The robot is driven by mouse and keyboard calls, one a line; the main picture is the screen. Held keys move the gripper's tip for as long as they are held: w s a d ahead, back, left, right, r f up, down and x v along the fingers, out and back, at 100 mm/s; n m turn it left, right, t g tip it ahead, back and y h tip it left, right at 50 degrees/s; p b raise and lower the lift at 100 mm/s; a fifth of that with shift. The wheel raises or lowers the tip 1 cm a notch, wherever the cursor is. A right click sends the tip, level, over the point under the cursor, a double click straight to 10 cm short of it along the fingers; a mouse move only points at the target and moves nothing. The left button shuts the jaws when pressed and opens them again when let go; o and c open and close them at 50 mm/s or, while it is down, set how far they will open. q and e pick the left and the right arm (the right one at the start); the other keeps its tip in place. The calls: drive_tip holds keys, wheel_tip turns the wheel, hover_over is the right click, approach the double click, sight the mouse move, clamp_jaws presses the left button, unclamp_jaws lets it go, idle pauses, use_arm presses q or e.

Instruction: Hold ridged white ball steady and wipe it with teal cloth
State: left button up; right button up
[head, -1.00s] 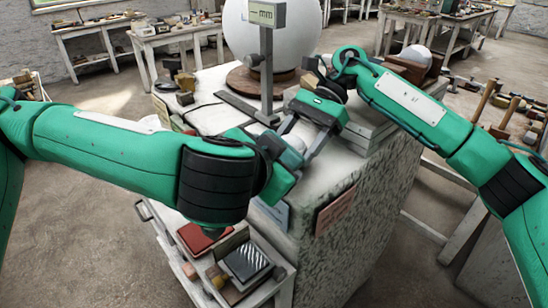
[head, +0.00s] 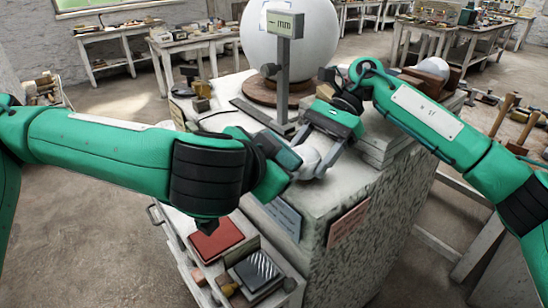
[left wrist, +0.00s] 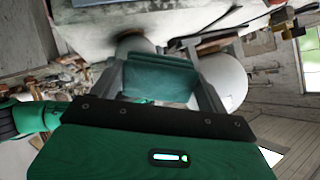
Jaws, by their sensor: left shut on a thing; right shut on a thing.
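The ridged white ball (head: 311,155) is partly hidden between the grippers, just above the near top of the speckled stone block (head: 330,190). My right gripper (head: 318,160) comes from the upper right and is shut on the ball, with one grey finger along its right side. My left gripper (head: 292,166) is close by at the ball's lower left; its fingertips are hard to make out there. In the left wrist view it is shut on the folded teal cloth (left wrist: 158,80). I cannot tell whether the cloth touches the ball.
A gauge with an "mm" display (head: 285,24) stands just behind the grippers. A large white sphere (head: 315,50) rests on a round wooden base behind it. An open drawer with a red pad (head: 214,238) and a striped pad (head: 254,270) sits below my left arm.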

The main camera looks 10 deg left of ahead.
drive_tip(key=o, duration=1.3)
drive_tip(key=shift+c, duration=0.2)
drive_tip(key=shift+v, duration=3.5)
drive_tip(key=shift+w, duration=0.1)
drive_tip(key=v, duration=0.9)
drive_tip(key=shift+w+d+r, duration=0.2)
drive_tip(key=shift+d+r, duration=0.05)
drive_tip(key=shift+r, duration=0.05)
drive_tip(key=shift+w+d+r, duration=0.2)
drive_tip(key=shift+w+r, duration=0.1)
drive_tip(key=shift+w, duration=0.05)
drive_tip(key=shift+w+d+r, duration=0.25)
drive_tip(key=shift+d+r, duration=0.1)
